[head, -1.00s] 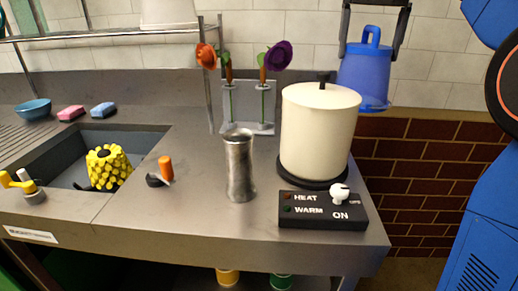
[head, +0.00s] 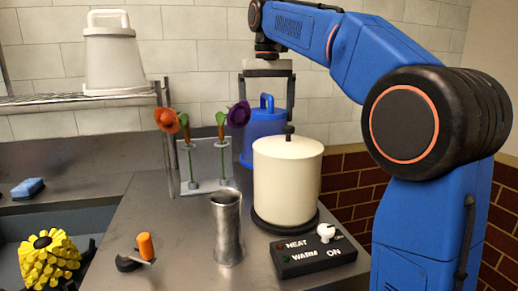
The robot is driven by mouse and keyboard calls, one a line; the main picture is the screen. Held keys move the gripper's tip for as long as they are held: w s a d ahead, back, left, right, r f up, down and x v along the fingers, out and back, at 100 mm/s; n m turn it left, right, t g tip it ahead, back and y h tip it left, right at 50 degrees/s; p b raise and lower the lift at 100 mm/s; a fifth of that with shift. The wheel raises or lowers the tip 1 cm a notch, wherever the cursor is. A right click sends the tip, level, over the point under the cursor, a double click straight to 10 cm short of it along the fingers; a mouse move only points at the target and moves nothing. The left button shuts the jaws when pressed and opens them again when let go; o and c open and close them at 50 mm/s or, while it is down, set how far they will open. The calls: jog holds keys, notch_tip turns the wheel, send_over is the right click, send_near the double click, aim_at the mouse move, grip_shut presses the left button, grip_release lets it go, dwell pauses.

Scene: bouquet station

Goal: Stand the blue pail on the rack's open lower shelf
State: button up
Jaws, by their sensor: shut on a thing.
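The blue pail (head: 263,128), upright with a loop handle on top, hangs behind the cream pot. The pot hides its lower right part. My gripper (head: 268,98) is above it, with one finger down each side of its top, shut on it. The rack's wire shelf (head: 30,99) is at the upper left, with a white-grey pail (head: 113,60) standing on it. A rack post (head: 162,135) drops to the counter behind the flowers. Only this one shelf level shows, so I cannot tell which shelf it is.
The cream pot (head: 288,180) stands on a black HEAT/WARM burner. A flower stand (head: 207,165) with an orange and a purple flower is left of the blue pail. A steel vase (head: 227,225) stands in front.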

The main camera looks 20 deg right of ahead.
aim_at(267, 132)
jog(key=shift+f, duration=3.05)
jog(key=o, duration=0.8)
